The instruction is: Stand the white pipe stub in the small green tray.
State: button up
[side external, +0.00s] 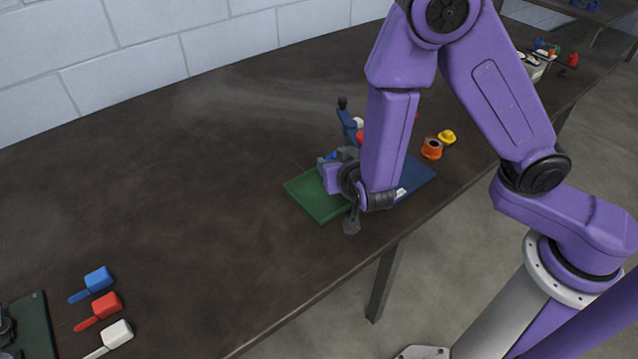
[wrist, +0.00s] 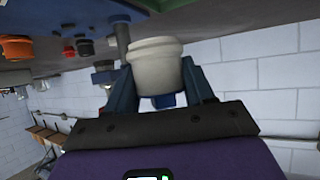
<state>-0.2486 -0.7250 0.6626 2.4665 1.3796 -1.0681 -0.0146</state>
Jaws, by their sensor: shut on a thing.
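My gripper (wrist: 160,78) is shut on the white pipe stub (wrist: 155,65); in the wrist view its blue fingers hold the stub from both sides. The stub is short and round with a wider rim. In the side view my gripper (side external: 329,168) is low over the green tray (side external: 315,200), beside its right part. The stub is hidden there behind my wrist, so I cannot tell whether it touches the tray.
A blue mat or tray (side external: 417,178) adjoins the green tray on the right. A dark blue upright device (side external: 345,118) stands behind my gripper. An orange ring-like part (side external: 432,148) and a yellow part (side external: 447,137) lie to the right.

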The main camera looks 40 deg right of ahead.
send_over(319, 197)
notch_tip(319, 197, down, 5)
jog(key=shift+f, duration=1.7)
jog(key=shift+f, duration=0.15)
jog(key=o, duration=0.8)
